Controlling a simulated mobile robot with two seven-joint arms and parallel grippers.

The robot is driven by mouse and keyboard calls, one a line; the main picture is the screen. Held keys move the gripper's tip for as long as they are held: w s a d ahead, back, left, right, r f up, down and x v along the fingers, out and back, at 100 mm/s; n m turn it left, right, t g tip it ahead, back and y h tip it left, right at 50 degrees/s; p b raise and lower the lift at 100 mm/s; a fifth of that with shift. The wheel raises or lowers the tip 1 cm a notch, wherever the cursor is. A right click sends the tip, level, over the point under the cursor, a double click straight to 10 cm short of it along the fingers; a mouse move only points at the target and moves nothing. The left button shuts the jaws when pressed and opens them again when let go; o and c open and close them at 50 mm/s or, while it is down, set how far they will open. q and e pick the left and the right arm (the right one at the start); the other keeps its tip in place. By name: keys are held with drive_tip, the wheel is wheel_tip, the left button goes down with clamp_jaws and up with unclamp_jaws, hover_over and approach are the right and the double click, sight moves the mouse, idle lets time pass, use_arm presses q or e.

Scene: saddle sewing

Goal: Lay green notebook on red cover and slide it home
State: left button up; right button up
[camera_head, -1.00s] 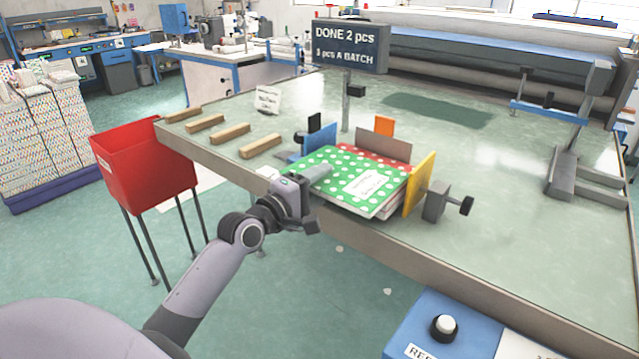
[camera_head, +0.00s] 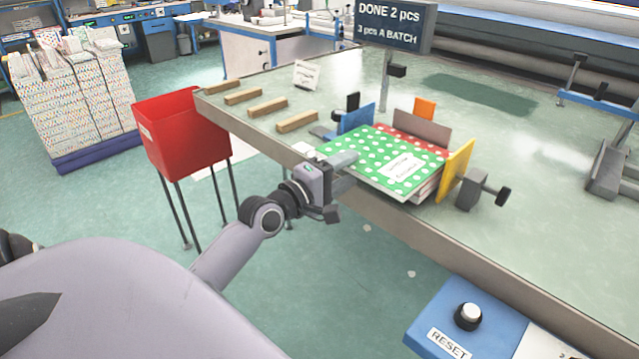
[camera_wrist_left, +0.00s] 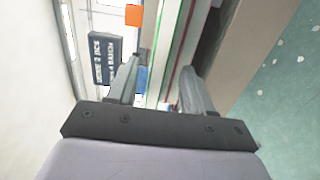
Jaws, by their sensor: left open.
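The green notebook (camera_head: 378,143) with white dots and a white label lies tilted on a stack on the bench, its front edge overhanging. The red dotted cover (camera_head: 411,139) shows only as a strip behind it; the rest is hidden. My left gripper (camera_head: 347,172) is open at the notebook's left front corner, one finger over the top edge and the other lower. In the left wrist view the open fingers (camera_wrist_left: 158,88) stand either side of thin white, green and red edges. I cannot tell whether they touch. My right gripper is not in view.
Blue (camera_head: 356,119), grey (camera_head: 422,130) and yellow (camera_head: 458,168) plates surround the stack, with a clamp knob (camera_head: 503,195) at right. Wooden bars (camera_head: 268,107) lie at the bench's left. A red bin (camera_head: 185,130) stands left. A reset button box (camera_head: 465,325) is at front.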

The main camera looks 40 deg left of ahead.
use_arm(q)
drive_tip(key=s, duration=0.7)
drive_tip(key=shift+a, duration=0.25)
idle(0.6)
idle(0.5)
drive_tip(key=s+d+f+m+g, duration=0.2)
drive_tip(key=s+d+f+m, duration=0.3)
drive_tip(key=f, duration=0.4)
drive_tip(key=s+d+f+m+g, duration=0.3)
drive_tip(key=s+d+f+m, duration=0.2)
drive_tip(key=f+m, duration=0.2)
drive_tip(key=s+d+f+m+g, duration=0.2)
drive_tip(key=s+d+f+m, duration=0.3)
drive_tip(key=f, duration=0.5)
drive_tip(key=shift+s+f+m, duration=0.35)
drive_tip(key=shift+s+m, duration=0.2)
drive_tip(key=shift+m, duration=0.45)
